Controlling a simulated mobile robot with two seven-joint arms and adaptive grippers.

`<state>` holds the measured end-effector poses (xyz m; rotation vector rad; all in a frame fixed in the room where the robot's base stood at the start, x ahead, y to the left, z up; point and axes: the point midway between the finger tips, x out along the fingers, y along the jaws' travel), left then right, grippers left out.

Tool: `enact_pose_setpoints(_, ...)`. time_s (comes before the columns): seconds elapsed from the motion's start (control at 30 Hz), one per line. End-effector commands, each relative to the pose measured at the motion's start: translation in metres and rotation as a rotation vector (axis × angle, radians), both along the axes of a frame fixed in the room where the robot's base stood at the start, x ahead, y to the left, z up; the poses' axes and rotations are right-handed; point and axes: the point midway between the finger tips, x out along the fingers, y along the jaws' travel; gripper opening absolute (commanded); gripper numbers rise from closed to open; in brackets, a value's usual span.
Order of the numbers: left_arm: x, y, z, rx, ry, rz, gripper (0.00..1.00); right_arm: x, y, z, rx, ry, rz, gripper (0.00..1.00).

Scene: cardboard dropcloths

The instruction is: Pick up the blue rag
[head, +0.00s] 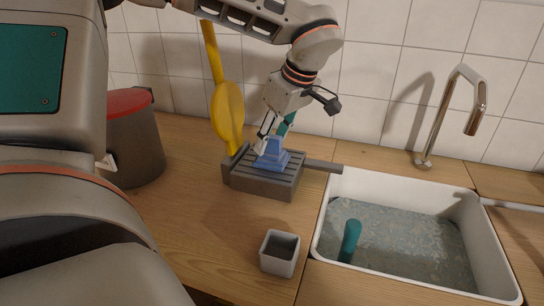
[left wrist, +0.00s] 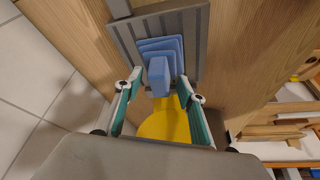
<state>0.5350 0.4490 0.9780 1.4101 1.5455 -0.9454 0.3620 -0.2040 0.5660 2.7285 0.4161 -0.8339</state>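The blue rag (head: 271,153) lies as a stepped, folded-looking blue piece on a grey slatted rack (head: 262,186) left of the sink. In the left wrist view the rag (left wrist: 159,68) has a raised block in its middle and flat layers under it. My left gripper (head: 272,140) reaches down from above at the rag. In the left wrist view its two teal-padded fingers (left wrist: 158,85) are spread apart, one on each side of the raised part, with gaps showing. My right gripper is not in view.
A yellow long-handled tool (head: 228,110) stands behind the rack. A grey bin with a red lid (head: 136,150) is at left. A small square cup (head: 279,255) stands in front. The white sink (head: 330,215), with a teal handle (head: 350,240) in it, and a faucet (head: 447,110) are at right.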

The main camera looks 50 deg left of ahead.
Motion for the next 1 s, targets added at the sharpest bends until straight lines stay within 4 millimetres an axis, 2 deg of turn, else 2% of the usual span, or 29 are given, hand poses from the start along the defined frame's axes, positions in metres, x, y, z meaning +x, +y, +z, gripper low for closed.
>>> enact_pose_setpoints(0.3, 0.0, 0.002, -0.005, 0.001, -0.001, -0.002, 0.39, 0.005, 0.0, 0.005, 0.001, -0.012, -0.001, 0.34)
enact_pose_setpoints(0.4, 0.0, 0.002, -0.005, 0.001, -0.001, -0.002, 0.13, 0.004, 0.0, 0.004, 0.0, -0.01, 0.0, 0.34)
enact_pose_setpoints(0.47, 0.0, 0.002, -0.005, 0.001, -0.001, -0.002, 0.0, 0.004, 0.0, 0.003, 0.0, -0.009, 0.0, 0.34)
enact_pose_setpoints(0.83, 0.0, 0.002, -0.003, 0.001, -0.002, -0.001, 0.0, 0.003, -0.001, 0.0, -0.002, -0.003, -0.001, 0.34)
enact_pose_setpoints(1.0, 0.0, 0.002, 0.008, 0.001, -0.005, 0.0, 0.0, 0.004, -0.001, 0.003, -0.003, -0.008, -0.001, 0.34)
